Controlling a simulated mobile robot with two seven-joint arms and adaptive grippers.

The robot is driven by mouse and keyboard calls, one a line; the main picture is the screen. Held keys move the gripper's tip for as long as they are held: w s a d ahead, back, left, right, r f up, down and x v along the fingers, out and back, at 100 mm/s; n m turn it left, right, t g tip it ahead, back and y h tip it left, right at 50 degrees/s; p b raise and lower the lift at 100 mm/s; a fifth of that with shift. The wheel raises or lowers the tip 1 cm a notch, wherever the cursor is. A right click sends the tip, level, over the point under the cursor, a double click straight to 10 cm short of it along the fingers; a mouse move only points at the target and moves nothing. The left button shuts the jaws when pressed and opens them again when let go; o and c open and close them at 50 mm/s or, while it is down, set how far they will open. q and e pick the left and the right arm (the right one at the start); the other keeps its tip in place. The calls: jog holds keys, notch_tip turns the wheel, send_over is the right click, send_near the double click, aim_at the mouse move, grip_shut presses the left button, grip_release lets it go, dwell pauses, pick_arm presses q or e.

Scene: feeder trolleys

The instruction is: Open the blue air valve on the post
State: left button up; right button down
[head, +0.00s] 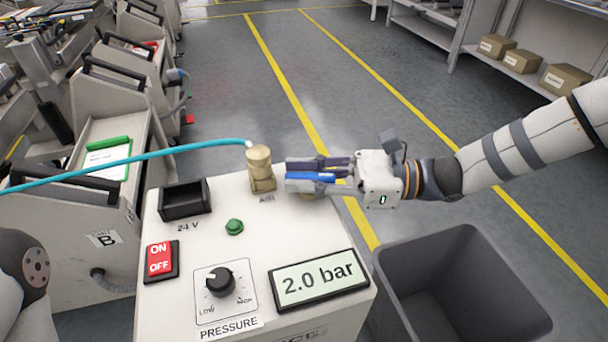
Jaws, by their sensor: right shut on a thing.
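The air valve has an upright brass body (260,167) at the back edge of the white post top (205,225), with a label below it. A blue lever (312,177) lies level to the right of the brass body. My right gripper (296,174) reaches in from the right and is shut on the blue lever; its dark fingers hide part of the lever and where it joins the valve. A teal hose (130,158) runs from the left to the top of the brass body. My left gripper is out of view.
The post also carries a black 24 V socket (185,198), a green button (234,227), a red ON/OFF switch (161,262), a pressure knob (220,282) and a 2.0 bar display (319,279). A grey bin (460,255) stands at right; trolleys (110,150) stand left.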

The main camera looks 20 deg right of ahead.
jog(key=n+g, duration=0.1)
jog(key=n+g+b, duration=0.1)
jog(key=g, duration=0.1)
jog(key=g+b, duration=0.1)
jog(key=shift+f+n+y, duration=0.3)
jog(key=shift+f+n, duration=0.05)
jog(key=shift+n, duration=0.05)
jog(key=shift+r+n+g, duration=0.1)
jog(key=shift+n+g, duration=0.2)
jog(key=shift+g, duration=0.4)
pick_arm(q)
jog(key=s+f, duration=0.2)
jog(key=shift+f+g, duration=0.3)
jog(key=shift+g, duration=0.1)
pick_arm(e)
jog(key=shift+s+r+g, duration=0.15)
jog(key=shift+r+g, duration=0.1)
jog(key=shift+g, duration=0.05)
jog(key=c, duration=1.5)
grip_release()
jog(key=d, duration=1.2)
jog(key=shift+w, duration=0.3)
